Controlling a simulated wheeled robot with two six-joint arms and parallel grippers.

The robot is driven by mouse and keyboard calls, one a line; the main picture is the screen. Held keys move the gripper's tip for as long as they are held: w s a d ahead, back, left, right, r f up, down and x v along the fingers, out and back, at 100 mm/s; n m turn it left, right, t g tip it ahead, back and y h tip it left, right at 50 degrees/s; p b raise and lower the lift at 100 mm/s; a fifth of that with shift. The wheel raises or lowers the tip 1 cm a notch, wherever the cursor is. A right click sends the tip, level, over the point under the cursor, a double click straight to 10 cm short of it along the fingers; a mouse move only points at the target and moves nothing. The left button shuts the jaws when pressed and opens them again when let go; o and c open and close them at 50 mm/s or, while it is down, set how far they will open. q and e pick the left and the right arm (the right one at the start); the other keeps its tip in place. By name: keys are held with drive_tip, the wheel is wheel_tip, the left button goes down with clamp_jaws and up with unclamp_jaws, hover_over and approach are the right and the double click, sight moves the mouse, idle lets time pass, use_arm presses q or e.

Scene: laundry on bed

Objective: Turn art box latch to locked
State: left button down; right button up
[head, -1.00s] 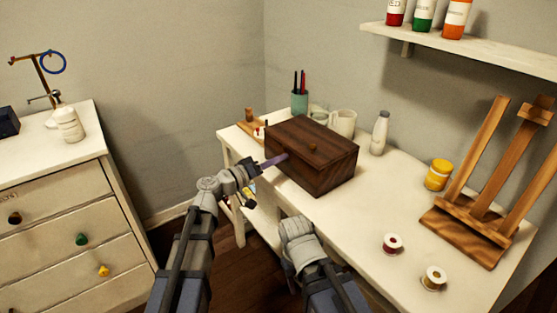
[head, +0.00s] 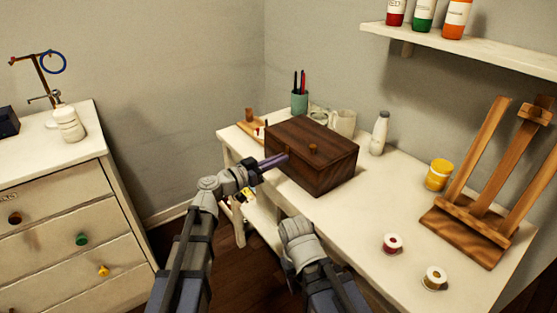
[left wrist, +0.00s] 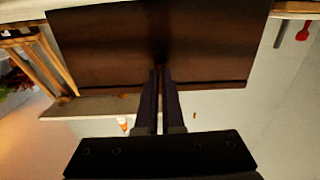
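I cannot make out a separate latch. My left gripper (head: 284,157) has purple fingers and reaches to the left part of the box's front. In the left wrist view the two close, parallel fingers (left wrist: 160,72) overlap the dark box (left wrist: 110,45), with a narrow gap and a thin brownish strip between their tips. Contact is unclear. My right arm is low in the middle; its gripper does not show.
Behind the box stand a green pencil cup (head: 299,101), a mug (head: 343,122) and a white bottle (head: 379,132). A yellow jar (head: 438,175), two spools (head: 393,244) and an easel (head: 475,215) are to the right. The desk's front middle is clear.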

use_arm(q)
drive_tip(key=shift+m, duration=0.4)
drive_tip(key=c, duration=1)
unclamp_jaws()
drive_tip(key=shift+c, duration=0.2)
drive_tip(key=v, duration=0.7)
drive_tip(key=shift+s+a, duration=0.25)
drive_tip(key=shift+a, duration=0.05)
